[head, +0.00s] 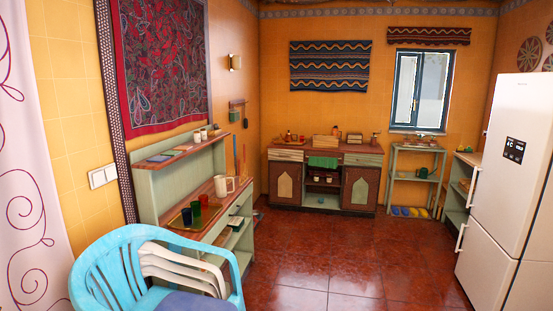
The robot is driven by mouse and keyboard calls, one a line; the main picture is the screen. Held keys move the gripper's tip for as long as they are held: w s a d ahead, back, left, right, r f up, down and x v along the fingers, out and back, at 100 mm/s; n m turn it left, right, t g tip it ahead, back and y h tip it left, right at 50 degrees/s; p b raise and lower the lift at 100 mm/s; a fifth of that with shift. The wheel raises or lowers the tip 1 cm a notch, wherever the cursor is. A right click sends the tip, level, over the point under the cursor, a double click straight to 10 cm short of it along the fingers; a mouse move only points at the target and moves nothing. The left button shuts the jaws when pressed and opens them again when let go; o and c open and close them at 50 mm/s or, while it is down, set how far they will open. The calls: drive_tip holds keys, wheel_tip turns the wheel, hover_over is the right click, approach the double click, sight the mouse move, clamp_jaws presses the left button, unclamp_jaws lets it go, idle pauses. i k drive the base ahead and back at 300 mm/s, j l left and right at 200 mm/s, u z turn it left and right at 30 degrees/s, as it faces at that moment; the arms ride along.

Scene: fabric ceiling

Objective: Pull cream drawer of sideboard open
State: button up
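A dark wooden sideboard (324,204) stands against the far wall. Its top row has a pale yellowish cream drawer front (286,155) at the left and a pale greenish cream drawer front (363,160) at the right. Below are two arched-panel doors and an open middle bay with small items. Handles are too small to make out clearly. My gripper is not in view, and the sideboard is well across the room.
A blue plastic chair (95,268) stands close at the lower left, beside a green shelf desk (150,190) with cups and a white pitcher (221,186). A white fridge (505,160) stands at right. The red tiled floor (345,270) between is clear.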

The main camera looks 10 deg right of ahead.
sight(274, 154)
drive_tip(key=i+l+z, duration=0.2)
drive_tip(key=i, duration=0.2)
drive_tip(key=i+z, duration=0.15)
drive_tip(key=i, duration=0.25)
drive_tip(key=i+l+z, duration=0.1)
drive_tip(key=i+z, duration=0.2)
drive_tip(key=i, duration=5.05)
drive_tip(key=i+l+u, duration=0.1)
drive_tip(key=i+u, duration=0.15)
drive_tip(key=i, duration=0.25)
drive_tip(key=i+l+u, duration=0.2)
drive_tip(key=i, duration=0.25)
drive_tip(key=i+l+u, duration=0.25)
drive_tip(key=i, duration=0.2)
drive_tip(key=i+l+u, duration=0.25)
drive_tip(key=i, duration=0.2)
